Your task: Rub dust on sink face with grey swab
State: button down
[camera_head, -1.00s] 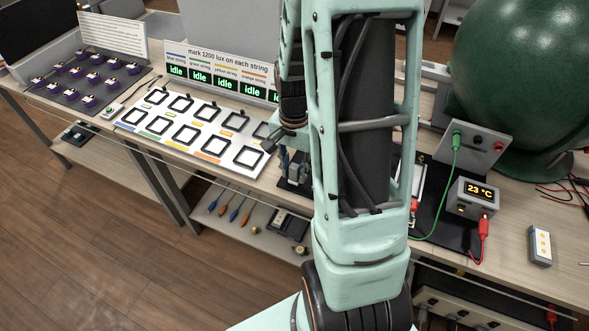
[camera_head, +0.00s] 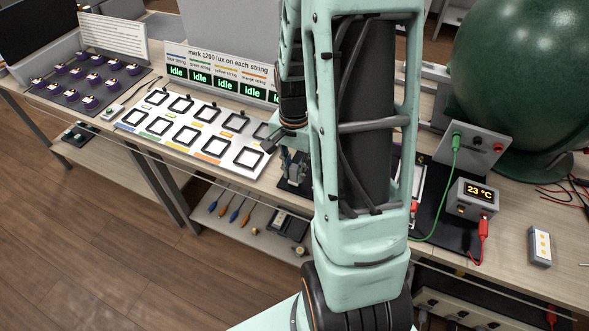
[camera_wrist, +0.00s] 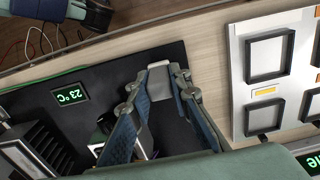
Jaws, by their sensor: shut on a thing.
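My gripper (camera_wrist: 158,88) reaches over a black mat (camera_wrist: 85,78) in the wrist view, its two blue fingers closed around a light grey block-like piece (camera_wrist: 160,82). This piece looks like the grey swab; its lower end is hidden between the fingers. A dark finned block (camera_wrist: 32,150), which looks like the heat sink, is at the lower left, apart from the gripper. I cannot make out dust or the sink face. In the head view my gripper (camera_head: 294,168) is partly hidden behind my arm, just right of the white board.
The white board (camera_head: 200,130) with black square frames lies left of the gripper in the head view.

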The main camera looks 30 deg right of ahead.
aim_at(295, 166)
jog(key=shift+r+p, duration=2.25)
jog(key=shift+r, duration=0.75)
jog(key=shift+d+r, duration=0.15)
jog(key=shift+d, duration=0.15)
jog(key=shift+n+h, duration=0.6)
jog(key=shift+n, duration=0.3)
jog(key=d+r+p, duration=0.1)
jog(key=d, duration=0.2)
jog(key=d+r+p, duration=0.1)
jog(key=d+p, duration=0.1)
jog(key=d, duration=0.1)
jog(key=d+r+p, duration=0.2)
jog(key=d, duration=0.1)
jog(key=shift+d, duration=0.25)
jog(key=s+d+r+m+h+p, duration=0.1)
jog(key=s+d+p, duration=0.1)
jog(key=s+d, duration=0.4)
jog(key=s+d+r+g+h+p, duration=0.1)
jog(key=s+d+r+p, duration=0.1)
jog(key=s+d, duration=0.4)
jog(key=d+p, duration=0.1)
jog(key=d, duration=0.3)
jog(key=shift+s+d+m+h, duration=0.15)
jog(key=shift+s+m+h, duration=0.15)
jog(key=shift+s+m, duration=0.1)
jog(key=shift+w, duration=0.1)
